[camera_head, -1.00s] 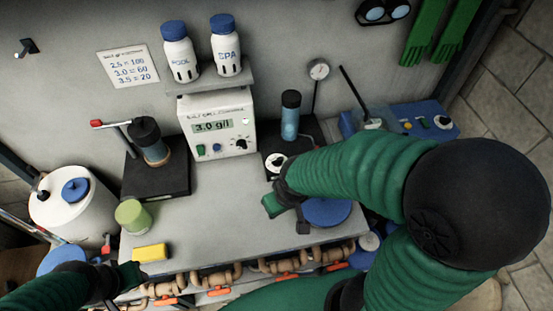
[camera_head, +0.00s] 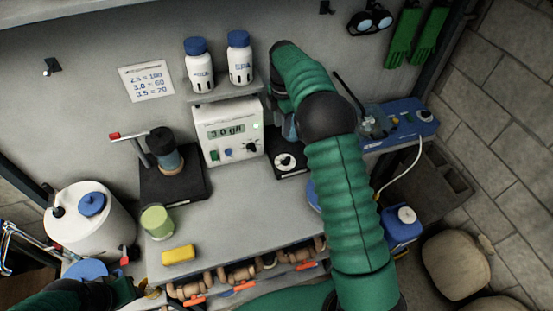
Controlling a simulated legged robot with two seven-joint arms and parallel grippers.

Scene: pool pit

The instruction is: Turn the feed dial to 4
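A white round dial (camera_head: 285,161) sits on the front of a black base (camera_head: 290,174) right of the meter; I cannot read its setting. A blue cylinder (camera_head: 290,128) stands on that base, mostly hidden by my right arm. The white meter (camera_head: 229,131) reads 3.0 g/l and has a black knob (camera_head: 252,147). My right gripper (camera_head: 281,100) is above and behind the dial, apart from it, near the blue cylinder; its fingers are largely hidden. My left gripper (camera_head: 125,291) is low at the left, below the yellow block, with its fingers unclear.
A second black base (camera_head: 172,188) holds a brown-and-blue cylinder. Two white bottles (camera_head: 240,61) stand on the shelf. A blue box (camera_head: 405,118) is at right. The middle bench is clear.

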